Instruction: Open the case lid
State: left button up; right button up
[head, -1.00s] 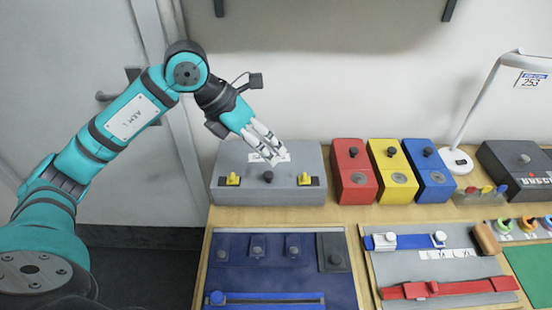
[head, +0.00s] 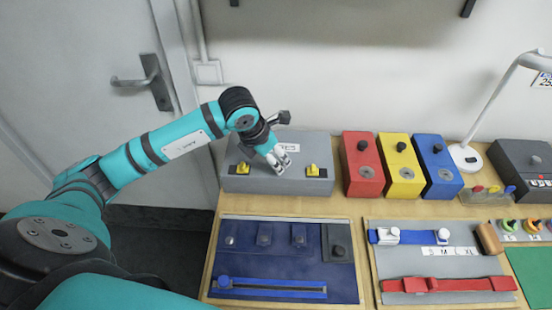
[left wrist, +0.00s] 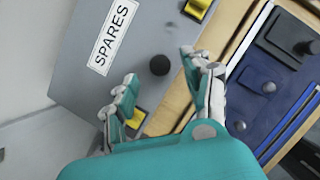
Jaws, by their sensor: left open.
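The case (head: 313,150) is a closed grey box at the back left of the table, with a white SPARES label on its lid. It has two yellow latches, one left (head: 243,168) and one right (head: 313,170). My left gripper (head: 281,163) is open and empty above the front of the lid, pointing down. In the left wrist view the dark round knob (left wrist: 160,65) of the lid appears between the spread fingertips (left wrist: 158,68). I cannot tell whether they touch it. The gripper hides the knob in the head view. My right gripper is not in view.
Red (head: 363,180), yellow (head: 401,182) and blue (head: 440,183) boxes stand close to the right of the case. A dark blue mat (head: 250,258) with pockets lies in front. A grey mat (head: 455,270) with straps and a white lamp (head: 466,155) are further right.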

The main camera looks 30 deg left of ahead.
pick_arm(q)
jog(key=shift+x, duration=1.65)
grip_shut()
jog(key=shift+r, duration=0.1)
